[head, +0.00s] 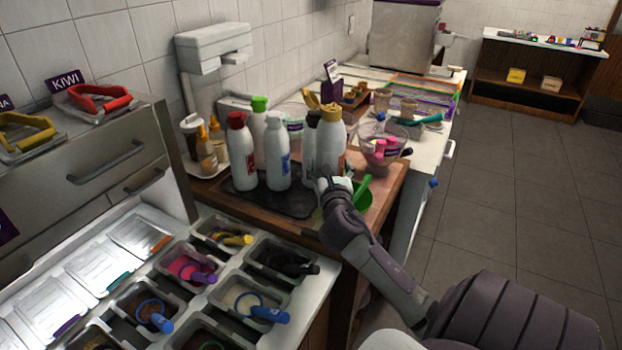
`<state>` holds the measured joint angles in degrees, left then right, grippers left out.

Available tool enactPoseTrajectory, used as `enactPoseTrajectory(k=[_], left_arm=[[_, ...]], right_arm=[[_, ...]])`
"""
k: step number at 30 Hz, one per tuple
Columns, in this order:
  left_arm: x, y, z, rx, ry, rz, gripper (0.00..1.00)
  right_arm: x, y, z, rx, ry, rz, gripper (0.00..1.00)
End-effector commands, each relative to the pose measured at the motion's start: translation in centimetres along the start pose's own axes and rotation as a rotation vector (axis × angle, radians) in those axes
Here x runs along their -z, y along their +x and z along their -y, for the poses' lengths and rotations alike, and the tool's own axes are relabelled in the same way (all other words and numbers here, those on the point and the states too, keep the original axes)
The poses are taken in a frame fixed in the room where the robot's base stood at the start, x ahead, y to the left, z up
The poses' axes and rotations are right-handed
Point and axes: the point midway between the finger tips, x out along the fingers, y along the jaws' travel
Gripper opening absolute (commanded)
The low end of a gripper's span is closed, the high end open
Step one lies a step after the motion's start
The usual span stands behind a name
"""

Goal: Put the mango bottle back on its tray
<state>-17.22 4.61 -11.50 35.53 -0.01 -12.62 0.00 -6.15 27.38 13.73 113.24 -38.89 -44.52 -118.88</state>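A white bottle with a yellow-orange cap (330,145), likely the mango one though its label is unreadable, stands upright at the right end of the dark tray (240,195). My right gripper (328,184) is at the bottle's lower front, overlapping it in the picture. The fingers are small and partly hidden, so I cannot tell whether they are shut on the bottle, nor whether its base touches the tray. White bottles with a red cap (241,155) and a white cap (277,155) stand on the tray to the left. My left gripper is not in view.
A green scoop (362,193) lies right of my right gripper. A clear bowl (384,148) with colourful items stands behind it. Topping bins with scoops (252,302) fill the near counter. The floor at right is clear.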

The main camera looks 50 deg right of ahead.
Motion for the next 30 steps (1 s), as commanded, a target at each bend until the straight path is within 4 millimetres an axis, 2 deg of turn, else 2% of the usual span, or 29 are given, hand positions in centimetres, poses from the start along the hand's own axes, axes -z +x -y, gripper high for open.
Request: enactPoseTrajectory(k=[6, 15, 23, 30], left_arm=[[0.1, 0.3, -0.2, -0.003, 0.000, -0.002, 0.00], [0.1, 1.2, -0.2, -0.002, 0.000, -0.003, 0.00], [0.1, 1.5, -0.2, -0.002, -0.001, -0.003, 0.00], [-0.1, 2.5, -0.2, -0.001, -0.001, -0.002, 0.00]], right_arm=[[2.0, 2.5, -3.3, -0.004, 0.006, 0.007, 0.44], [5.3, 5.8, -7.3, -0.003, 0.004, 0.008, 0.44], [6.3, 6.7, -8.4, -0.004, 0.001, 0.008, 0.44], [9.4, 6.6, -8.3, -0.003, 0.002, 0.006, 0.44]])
